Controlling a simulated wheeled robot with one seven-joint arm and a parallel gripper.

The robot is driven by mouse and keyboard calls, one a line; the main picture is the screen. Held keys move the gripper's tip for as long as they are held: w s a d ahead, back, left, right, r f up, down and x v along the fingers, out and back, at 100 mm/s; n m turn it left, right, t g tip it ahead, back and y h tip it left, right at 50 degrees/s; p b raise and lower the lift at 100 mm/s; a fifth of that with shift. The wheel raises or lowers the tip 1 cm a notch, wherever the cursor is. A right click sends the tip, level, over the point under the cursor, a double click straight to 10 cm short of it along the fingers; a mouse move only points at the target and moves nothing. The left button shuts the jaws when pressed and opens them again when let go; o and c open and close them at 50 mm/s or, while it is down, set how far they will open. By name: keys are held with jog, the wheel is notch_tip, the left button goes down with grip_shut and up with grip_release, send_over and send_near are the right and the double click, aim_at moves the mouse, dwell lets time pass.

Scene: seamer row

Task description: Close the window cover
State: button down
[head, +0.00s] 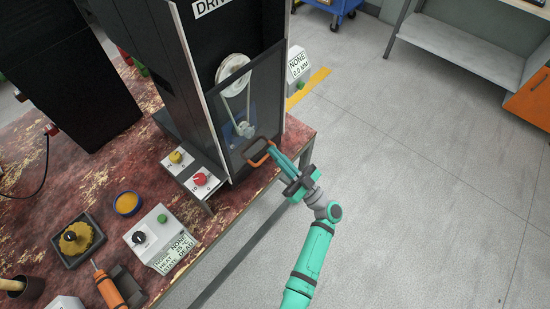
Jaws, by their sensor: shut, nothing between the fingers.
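The window cover (243,122) is a dark-framed, see-through panel on the front of the tall black machine (186,70). A pulley and belt show through or behind it. An orange handle (258,153) sits near its lower edge. My gripper (272,149) is at the handle's right end, its fingers together and apparently touching or very near it. I cannot tell exact contact. Whether the cover lies flush with the machine's front is unclear from this angle.
A worn red table (113,172) carries the machine. Boxes with a yellow knob (176,157) and a red knob (200,178) stand beside the cover. Floor (412,180) on the right is clear.

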jog(key=v, duration=1)
jog(key=shift+s+a, duration=0.1)
jog(key=s+a+f+m+g+h, duration=0.1)
jog(key=s+a+f+m+h, duration=0.25)
jog(key=f, duration=0.45)
jog(key=s+a+f+m+g+h, duration=0.1)
jog(key=s+a+f+m+h, duration=0.3)
jog(key=f, duration=0.4)
jog(key=s+f+m+g+h, duration=0.2)
jog(key=s+f+m+h, duration=0.1)
jog(key=s+f+h, duration=0.55)
jog(key=s+d+r+m+t+h, duration=0.25)
jog(key=s+d+r, duration=0.25)
jog(key=s+r, duration=0.55)
jog(key=s+a+r+n+t+h, duration=0.1)
jog(key=s+r+n+t, duration=0.1)
jog(key=r, duration=1.5)
jog(key=shift+s+r+t, duration=0.25)
jog(key=shift+s+t, duration=0.3)
jog(key=shift+s, duration=0.35)
